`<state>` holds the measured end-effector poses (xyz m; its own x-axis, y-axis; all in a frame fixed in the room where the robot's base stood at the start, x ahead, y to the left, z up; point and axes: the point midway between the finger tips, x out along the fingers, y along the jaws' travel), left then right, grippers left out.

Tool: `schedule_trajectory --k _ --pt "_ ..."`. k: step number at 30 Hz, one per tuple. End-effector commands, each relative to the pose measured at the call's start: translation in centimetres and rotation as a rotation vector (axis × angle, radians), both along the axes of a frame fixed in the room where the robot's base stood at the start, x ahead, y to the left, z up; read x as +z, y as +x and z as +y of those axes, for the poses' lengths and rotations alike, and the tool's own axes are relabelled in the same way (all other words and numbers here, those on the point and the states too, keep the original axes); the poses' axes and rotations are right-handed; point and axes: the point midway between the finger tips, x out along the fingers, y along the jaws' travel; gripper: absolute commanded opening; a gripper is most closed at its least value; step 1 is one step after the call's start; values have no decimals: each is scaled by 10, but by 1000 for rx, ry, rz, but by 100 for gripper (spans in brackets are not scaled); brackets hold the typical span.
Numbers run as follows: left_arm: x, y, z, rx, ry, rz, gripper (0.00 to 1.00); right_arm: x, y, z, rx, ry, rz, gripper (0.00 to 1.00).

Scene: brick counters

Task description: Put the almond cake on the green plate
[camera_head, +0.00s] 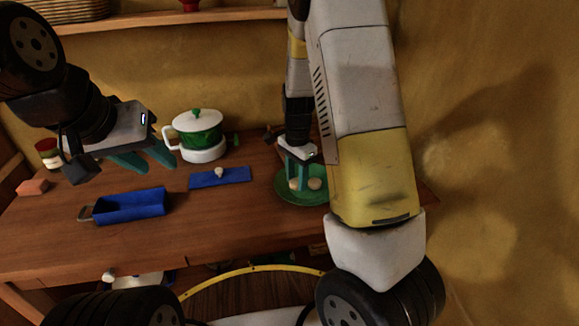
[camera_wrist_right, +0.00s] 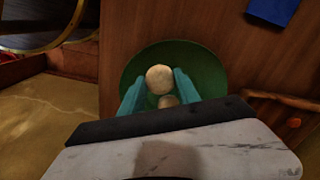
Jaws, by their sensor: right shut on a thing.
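The green plate (camera_head: 289,198) lies on the right part of the wooden counter; it also fills the middle of the right wrist view (camera_wrist_right: 209,62). My right gripper (camera_head: 298,180) points down over it, its teal fingers shut on a pale round cake, which I take as the almond cake (camera_wrist_right: 159,78). The cake is at or just above the plate; I cannot tell whether it touches. A second pale round piece (camera_head: 315,184) is beside the fingers, partly hidden by the gripper in the wrist view (camera_wrist_right: 168,101). My left gripper (camera_head: 145,161) is open and empty above the counter's left side.
A blue tray (camera_head: 130,207) with a handle stands at front left. A blue mat (camera_head: 238,176) holds a small white object (camera_head: 219,172). A green and white pot (camera_head: 200,140) stands behind. An orange block (camera_head: 33,187) and jar (camera_head: 47,152) are far left.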

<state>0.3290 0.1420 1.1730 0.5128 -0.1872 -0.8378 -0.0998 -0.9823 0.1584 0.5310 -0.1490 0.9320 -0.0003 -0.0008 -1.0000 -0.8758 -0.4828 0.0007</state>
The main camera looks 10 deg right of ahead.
Motion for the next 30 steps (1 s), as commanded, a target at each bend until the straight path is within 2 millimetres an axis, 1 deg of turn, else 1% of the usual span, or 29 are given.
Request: schedule_trajectory --k 1,4,11,12,16,18,29,30 --pt "0 0 0 0 0 0 37 -1 11 -4 -2 -1 0 0" --pt "0 0 0 0 0 0 37 -3 24 -9 0 -1 0 0" --pt "0 0 0 0 0 0 37 -4 39 -15 1 0 0 0" --pt "0 0 0 0 0 0 37 -8 41 -16 2 0 2 0" --pt "0 0 0 0 0 0 37 -30 39 -15 1 -1 5 0" --pt "0 0 0 0 0 0 37 -37 39 -15 2 -1 3 0" --pt "0 0 0 0 0 0 37 -42 40 -15 2 0 1 0" --pt "0 0 0 0 0 0 37 -42 40 -15 2 0 0 42"
